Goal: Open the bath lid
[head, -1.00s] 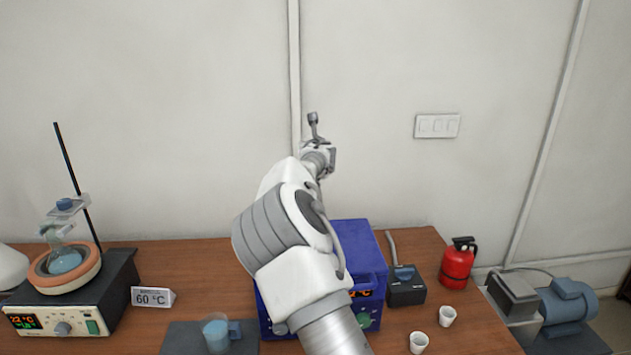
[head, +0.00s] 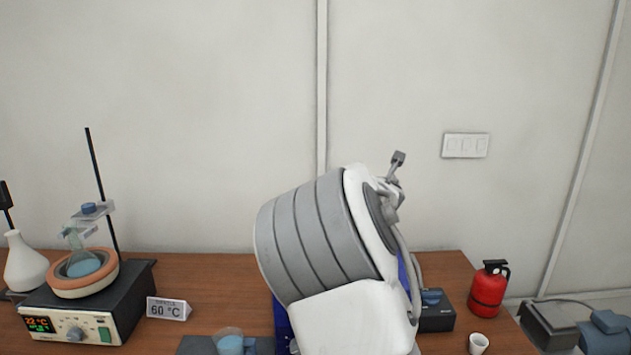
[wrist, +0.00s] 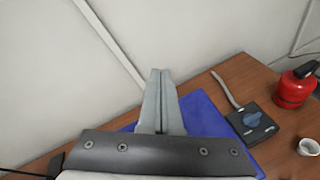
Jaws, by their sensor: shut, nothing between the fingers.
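A blue box (head: 281,325), which looks like the bath, stands on the wooden bench. My arm hides most of it in the head view, including its front. In the wrist view its flat blue top (wrist: 205,118) lies below and behind my gripper (wrist: 160,73). The top looks flat, but I cannot make out a handle or lid edge. My gripper's two grey fingers are together with nothing between them. They appear above the blue top, and I cannot tell the gap. In the head view the fingers are hidden behind my arm.
A black box with a blue knob (wrist: 253,118) sits right of the blue box. A red extinguisher (head: 488,289) and a white cup (head: 479,343) stand farther right. A heater with a flask (head: 83,265), a 60 °C sign (head: 168,309) and a beaker (head: 230,342) are left. The wall is close behind.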

